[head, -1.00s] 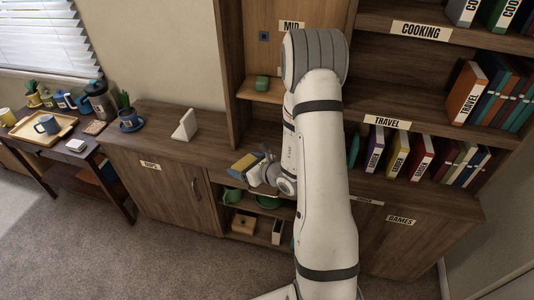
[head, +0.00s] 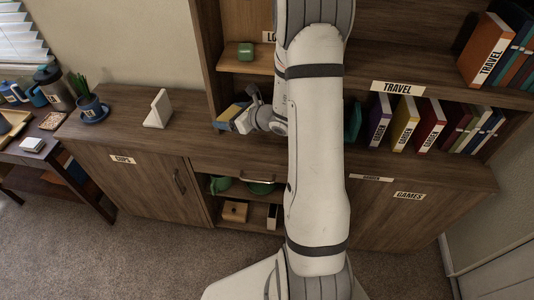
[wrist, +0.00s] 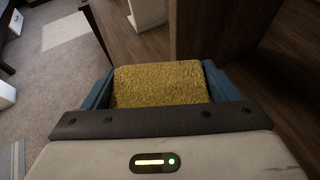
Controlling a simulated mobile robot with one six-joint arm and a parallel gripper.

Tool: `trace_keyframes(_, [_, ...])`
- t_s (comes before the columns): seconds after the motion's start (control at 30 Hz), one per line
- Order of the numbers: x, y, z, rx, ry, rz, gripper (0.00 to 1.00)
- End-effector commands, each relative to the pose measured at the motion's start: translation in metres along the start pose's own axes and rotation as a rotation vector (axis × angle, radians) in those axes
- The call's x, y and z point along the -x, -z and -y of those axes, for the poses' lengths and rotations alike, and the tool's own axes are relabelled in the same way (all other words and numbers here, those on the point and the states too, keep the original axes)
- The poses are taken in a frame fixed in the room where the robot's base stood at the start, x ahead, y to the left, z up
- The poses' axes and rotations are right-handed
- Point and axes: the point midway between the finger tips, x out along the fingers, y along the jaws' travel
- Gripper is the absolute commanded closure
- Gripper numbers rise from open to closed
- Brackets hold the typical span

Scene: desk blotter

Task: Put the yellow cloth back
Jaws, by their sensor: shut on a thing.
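The yellow cloth (wrist: 160,84) is held between the two blue fingers of my gripper (wrist: 158,88) in the wrist view.
The cabinet top (head: 185,125) is clear between the white stand (head: 158,109) and my gripper. A potted plant (head: 90,104) stands at its left. A green block (head: 246,51) sits on a shelf above. Binders (head: 404,122) fill the lower right shelf. Open cubbies (head: 235,211) lie below.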

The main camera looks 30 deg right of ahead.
Motion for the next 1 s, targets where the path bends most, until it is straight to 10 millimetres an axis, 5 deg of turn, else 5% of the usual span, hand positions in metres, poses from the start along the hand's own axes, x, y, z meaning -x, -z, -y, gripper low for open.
trace_keyframes(0.03, [-0.004,0.015,0.010,0.010,-0.002,0.005,0.37])
trace_keyframes(0.5, [0.031,0.054,0.069,0.025,-0.046,0.002,0.37])
trace_keyframes(0.8, [0.055,0.068,0.087,0.017,-0.037,0.001,0.37])
trace_keyframes(1.0, [0.049,0.090,0.089,0.010,-0.038,0.000,0.37])
